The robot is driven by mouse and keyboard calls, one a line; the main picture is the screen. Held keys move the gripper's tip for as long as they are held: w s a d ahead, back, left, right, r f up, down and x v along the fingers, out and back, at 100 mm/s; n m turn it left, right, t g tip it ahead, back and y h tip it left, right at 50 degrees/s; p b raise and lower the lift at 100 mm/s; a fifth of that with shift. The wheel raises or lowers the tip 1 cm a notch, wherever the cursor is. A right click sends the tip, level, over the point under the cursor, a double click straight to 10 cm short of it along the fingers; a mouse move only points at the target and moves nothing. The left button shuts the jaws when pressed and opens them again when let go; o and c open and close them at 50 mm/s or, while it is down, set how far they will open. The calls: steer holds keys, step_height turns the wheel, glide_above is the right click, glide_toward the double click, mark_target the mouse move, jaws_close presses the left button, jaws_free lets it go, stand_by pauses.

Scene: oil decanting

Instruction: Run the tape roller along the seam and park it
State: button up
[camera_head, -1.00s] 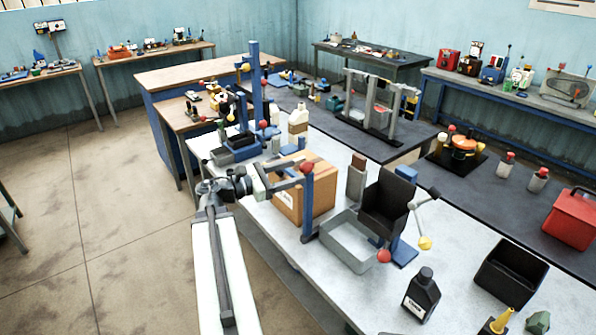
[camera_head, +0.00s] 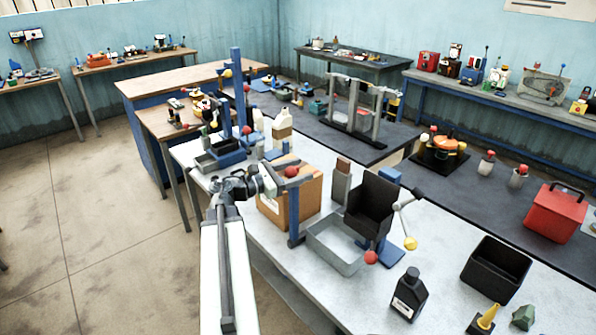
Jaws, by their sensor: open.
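A cardboard box (camera_head: 310,196) stands on the pale workbench (camera_head: 215,172); its seam is not clear at this size. My gripper (camera_head: 274,184) is open at the box's upper left, partly in front of it. Just right of the gripper is a red ball knob (camera_head: 291,172) near a grey bar and an upright blue post (camera_head: 294,217) at the box's near side. Whether this is the tape roller I cannot tell. I cannot tell whether the gripper touches the knob or bar; nothing is clearly between its jaws.
Right of the box are a grey tray (camera_head: 334,261), a black angled holder (camera_head: 370,207) and a lever with a yellow knob (camera_head: 410,243). A black bottle (camera_head: 409,295) and a black bin (camera_head: 496,271) stand nearer. A blue column stand (camera_head: 238,95) rises behind the gripper.

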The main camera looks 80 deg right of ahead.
steer(key=shift+s+d, duration=0.15)
jaws_close()
stand_by(1.4)
